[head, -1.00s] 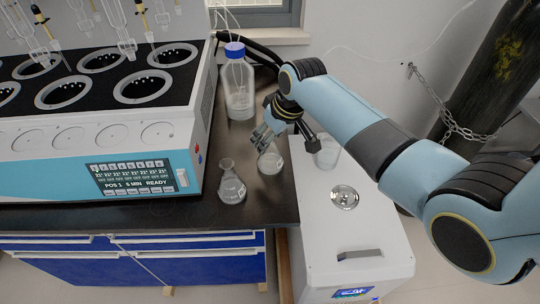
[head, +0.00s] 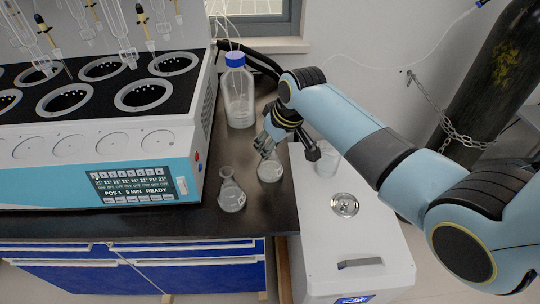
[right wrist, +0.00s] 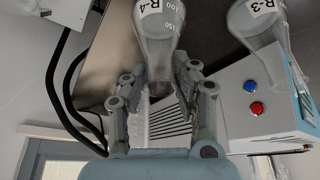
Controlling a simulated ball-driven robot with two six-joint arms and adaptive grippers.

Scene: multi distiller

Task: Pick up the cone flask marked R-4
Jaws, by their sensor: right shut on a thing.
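The cone flask marked R-4 (head: 270,171) is clear glass and stands at the right edge of the dark bench. Its R-4 label and lower body show at the top of the right wrist view (right wrist: 160,28). My right gripper (head: 267,152) comes down to the flask's top from behind and is shut on it. In the right wrist view its fingers (right wrist: 163,75) lie on both sides of the flask's narrow part. A second cone flask, marked R-3 (right wrist: 260,22), stands to the left of R-4 in the head view (head: 231,196). My left gripper is not in view.
The multi distiller (head: 100,170) with its display fills the left of the bench. A blue-capped bottle (head: 238,95) stands behind the flasks. A white unit (head: 350,230) stands right of the bench, with a clear beaker (head: 327,162) at its back. A gas cylinder (head: 495,75) is at the right.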

